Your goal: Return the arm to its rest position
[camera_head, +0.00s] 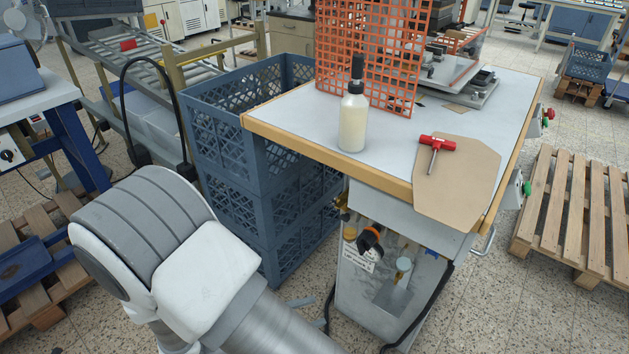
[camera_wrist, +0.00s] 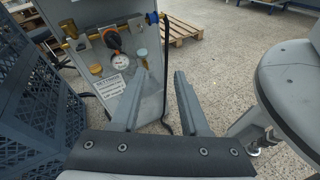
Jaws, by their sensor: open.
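My gripper (camera_wrist: 160,95) shows in the wrist view with its two fingers spread apart and nothing between them. It points toward the lower front of the machine cabinet (camera_wrist: 118,45), with its gauge and knobs just beyond. In the head view my arm reaches in at the lower left, and its gripper end is out of sight there. The worktable (camera_head: 300,115) stands ahead. On it are a cream bottle with a dark cap (camera_head: 353,122), a red-handled tool (camera_head: 436,145) on a brown board (camera_head: 470,180), and an orange grid guard (camera_head: 365,45).
Stacked blue crates (camera_head: 215,130) stand against the table's left side and also show in the wrist view (camera_wrist: 30,110). A wooden pallet (camera_head: 575,205) lies on the right. A roller conveyor (camera_head: 150,55) is at the back left. Floor is clear at the lower right.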

